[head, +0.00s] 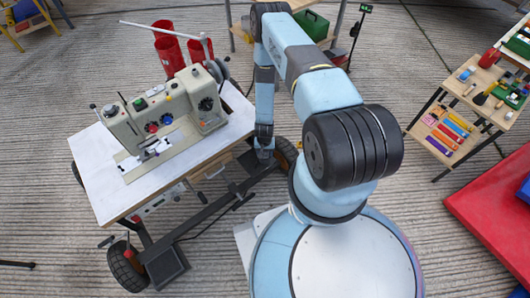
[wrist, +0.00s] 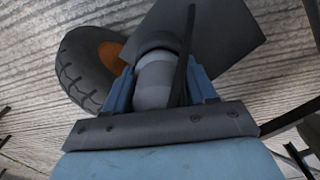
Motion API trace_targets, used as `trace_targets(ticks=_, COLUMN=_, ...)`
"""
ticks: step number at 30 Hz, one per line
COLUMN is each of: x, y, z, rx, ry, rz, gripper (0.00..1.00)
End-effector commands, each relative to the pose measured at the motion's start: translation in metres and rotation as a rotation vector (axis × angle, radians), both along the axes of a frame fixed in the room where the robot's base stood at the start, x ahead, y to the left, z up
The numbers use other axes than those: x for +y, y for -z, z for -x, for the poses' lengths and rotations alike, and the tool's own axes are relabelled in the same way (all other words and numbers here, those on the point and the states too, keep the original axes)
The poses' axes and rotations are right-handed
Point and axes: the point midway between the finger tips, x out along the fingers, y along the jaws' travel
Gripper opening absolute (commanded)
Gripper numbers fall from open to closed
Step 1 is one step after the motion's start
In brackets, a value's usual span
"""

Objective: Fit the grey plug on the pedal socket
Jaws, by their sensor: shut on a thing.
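My gripper (wrist: 160,80) is shut on the grey plug (wrist: 155,88), a light grey rounded cylinder held between its two blue fingers in the wrist view. A dark collar (wrist: 157,46) shows at the plug's far end, and a dark cable or strip passes beside it. A flat dark panel (wrist: 228,40) lies beyond; I cannot tell whether it is the pedal. In the head view my gripper (head: 264,152) is low beside the table's right end, and the plug is too small to make out. I cannot make out the pedal socket in either view.
A wheeled table (head: 85,160) carries a sewing machine (head: 150,120). Its tyre (wrist: 82,72) with orange hub is close left of my gripper. Below are a dark frame bar and a dark box (head: 168,265). Red buckets (head: 170,55) stand behind; a tool shelf (head: 455,140) is right.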

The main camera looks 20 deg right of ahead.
Motion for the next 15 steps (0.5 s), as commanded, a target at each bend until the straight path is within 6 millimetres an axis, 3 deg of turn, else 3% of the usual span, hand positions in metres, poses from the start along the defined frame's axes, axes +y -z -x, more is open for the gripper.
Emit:
trace_targets(ticks=6, x=0.0, y=0.0013, z=-0.0003, rx=0.0, ry=0.0, rz=0.0, gripper=0.22)
trace_targets(ticks=7, x=-0.0001, y=0.0013, z=-0.0004, rx=-0.001, ry=0.0, rz=0.0, gripper=0.58)
trace_targets(ticks=15, x=0.0011, y=0.0013, z=-0.001, rx=-0.002, ry=-0.001, rz=-0.002, gripper=0.84)
